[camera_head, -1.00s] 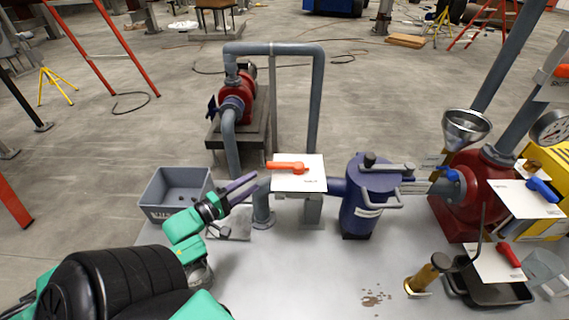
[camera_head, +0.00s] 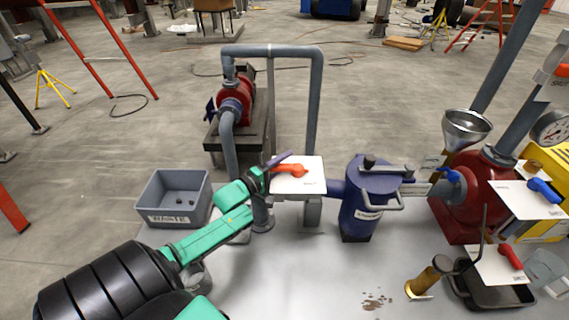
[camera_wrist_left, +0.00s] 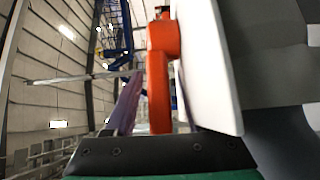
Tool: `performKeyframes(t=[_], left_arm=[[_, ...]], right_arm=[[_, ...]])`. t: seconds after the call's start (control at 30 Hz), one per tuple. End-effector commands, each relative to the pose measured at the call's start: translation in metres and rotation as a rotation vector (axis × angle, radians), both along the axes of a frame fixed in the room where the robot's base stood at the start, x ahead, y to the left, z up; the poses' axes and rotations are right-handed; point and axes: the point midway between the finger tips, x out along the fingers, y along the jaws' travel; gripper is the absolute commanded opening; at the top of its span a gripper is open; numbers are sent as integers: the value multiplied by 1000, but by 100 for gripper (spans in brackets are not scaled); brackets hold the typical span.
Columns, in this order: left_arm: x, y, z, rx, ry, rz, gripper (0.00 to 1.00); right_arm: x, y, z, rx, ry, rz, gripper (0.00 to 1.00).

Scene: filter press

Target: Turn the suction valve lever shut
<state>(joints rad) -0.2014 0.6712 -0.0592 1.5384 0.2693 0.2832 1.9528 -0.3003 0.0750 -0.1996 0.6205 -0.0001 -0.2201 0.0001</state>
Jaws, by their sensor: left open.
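An orange lever (camera_head: 292,170) sits on a white plate (camera_head: 312,185) in the pipe run, left of the blue strainer. I take it as the suction valve lever; the plate's print is too small to read. Its handle points left, toward my left gripper (camera_head: 277,165). The gripper is open at the handle's left end, its purple fingers partly covering it. In the left wrist view the orange handle (camera_wrist_left: 160,90) stands between the two fingers (camera_wrist_left: 153,108), closer to the right one, beside the white plate (camera_wrist_left: 212,65). I cannot tell whether a finger touches it. My right gripper is out of view.
A grey waste bin (camera_head: 160,216) stands left of my left forearm. The blue strainer (camera_head: 370,200) is right of the plate. A red pump (camera_head: 470,190), blue lever (camera_head: 543,189) and red lever (camera_head: 510,257) are at the right. The front middle tabletop is mostly clear.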

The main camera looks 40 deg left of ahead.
Motion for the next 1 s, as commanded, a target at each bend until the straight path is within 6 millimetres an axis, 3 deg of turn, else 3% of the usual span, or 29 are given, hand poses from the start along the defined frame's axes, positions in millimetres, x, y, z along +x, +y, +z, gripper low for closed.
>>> performKeyframes(t=[0.07,0.2,1.0], left_arm=[[0,0,0,0,0,0,51],[0,0,0,0,-1,0,0],[-1,0,0,0,0,0,0]], right_arm=[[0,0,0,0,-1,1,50],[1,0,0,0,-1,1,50],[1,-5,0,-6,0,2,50]])
